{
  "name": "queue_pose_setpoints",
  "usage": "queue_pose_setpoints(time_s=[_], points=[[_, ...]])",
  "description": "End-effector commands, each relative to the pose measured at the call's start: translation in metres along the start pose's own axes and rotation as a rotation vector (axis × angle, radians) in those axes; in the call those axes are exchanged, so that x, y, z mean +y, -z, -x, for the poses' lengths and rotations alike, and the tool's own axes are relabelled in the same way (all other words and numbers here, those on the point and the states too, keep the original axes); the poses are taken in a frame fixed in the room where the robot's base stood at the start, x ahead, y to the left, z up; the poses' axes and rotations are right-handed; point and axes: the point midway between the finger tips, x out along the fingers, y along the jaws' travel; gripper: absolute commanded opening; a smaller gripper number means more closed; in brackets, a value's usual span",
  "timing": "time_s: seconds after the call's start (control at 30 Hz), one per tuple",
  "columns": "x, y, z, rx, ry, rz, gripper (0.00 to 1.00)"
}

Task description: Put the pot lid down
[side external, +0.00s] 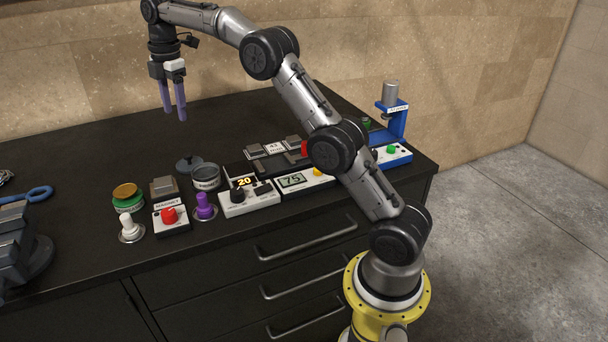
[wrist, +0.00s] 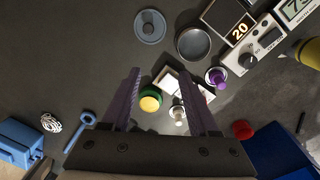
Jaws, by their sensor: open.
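The pot lid (side external: 187,165) is a dark grey disc with a small knob. It lies knob up on the black bench, behind and left of the grey pot (side external: 206,177). In the wrist view the lid (wrist: 149,27) is at top centre, apart from the open, empty-looking pot (wrist: 193,45). My gripper (side external: 174,114) has purple fingers pointing down, spread apart with nothing between them. It hangs above the bench, well clear of the lid. In the wrist view the gripper (wrist: 164,76) shows both fingers, with the lid beyond their tips.
A green jar (side external: 128,198), a magnet box with a red knob (side external: 171,217), a purple knob (side external: 205,206) and a white knob (side external: 131,229) stand near the pot. Control boxes (side external: 248,200) and a blue press (side external: 396,120) are to the right. The back left bench is clear.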

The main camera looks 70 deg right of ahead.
Motion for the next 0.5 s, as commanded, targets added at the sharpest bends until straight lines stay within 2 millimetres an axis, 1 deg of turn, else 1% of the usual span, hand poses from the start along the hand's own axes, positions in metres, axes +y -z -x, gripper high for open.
queue_pose_setpoints(time_s=[0.03,0.1,0.17,0.2,0.27,0.3,0.37,0.4,0.47,0.5], points=[[-0.015,0.007,0.019,0.003,-0.019,-0.051,0.60],[-0.034,0.015,0.039,0.008,-0.045,-0.134,0.60],[-0.053,0.021,0.054,0.016,-0.068,-0.205,0.60],[-0.067,0.025,0.063,0.022,-0.082,-0.252,0.60],[-0.088,0.029,0.075,0.033,-0.103,-0.323,0.60],[-0.103,0.033,0.081,0.042,-0.115,-0.371,0.60],[-0.126,0.036,0.090,0.056,-0.134,-0.443,0.60],[-0.143,0.038,0.094,0.067,-0.146,-0.490,0.60],[-0.168,0.041,0.099,0.085,-0.164,-0.559,0.60],[-0.185,0.042,0.100,0.098,-0.174,-0.607,0.60]])
